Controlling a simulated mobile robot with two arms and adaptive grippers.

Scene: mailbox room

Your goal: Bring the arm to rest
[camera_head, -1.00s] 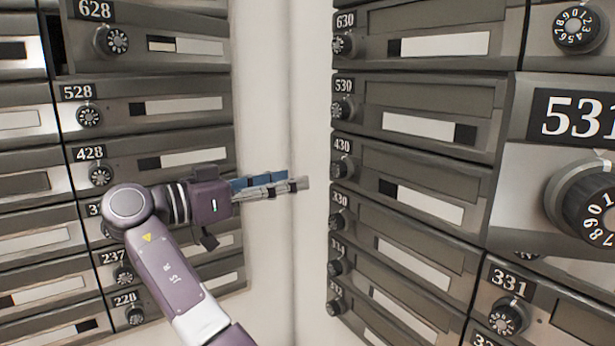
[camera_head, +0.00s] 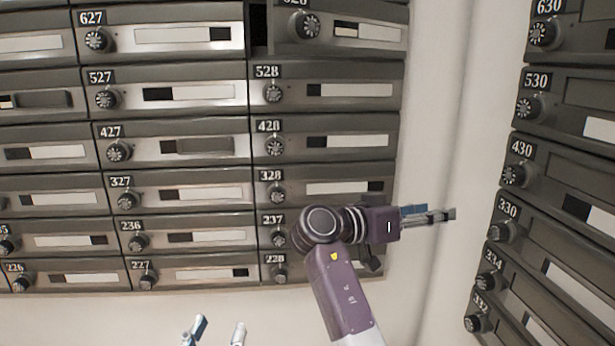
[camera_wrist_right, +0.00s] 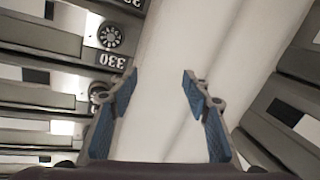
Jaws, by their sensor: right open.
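My right arm, purple and grey, rises from the bottom of the head view. Its gripper (camera_head: 430,215) points right, across the pale wall corner between two mailbox banks. In the right wrist view the two blue-padded fingers of this gripper (camera_wrist_right: 160,90) stand wide apart with nothing between them. Only the fingertips of my left gripper (camera_head: 217,331) show at the bottom edge of the head view. They are apart with nothing visible between them, and the rest of that arm is out of view.
A bank of grey mailboxes (camera_head: 190,135) with dials fills the left and middle. Another bank (camera_head: 565,180) stands at the right. The door of the box at upper middle (camera_head: 340,25) looks ajar beside a dark gap. The pale wall (camera_head: 450,100) between the banks is bare.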

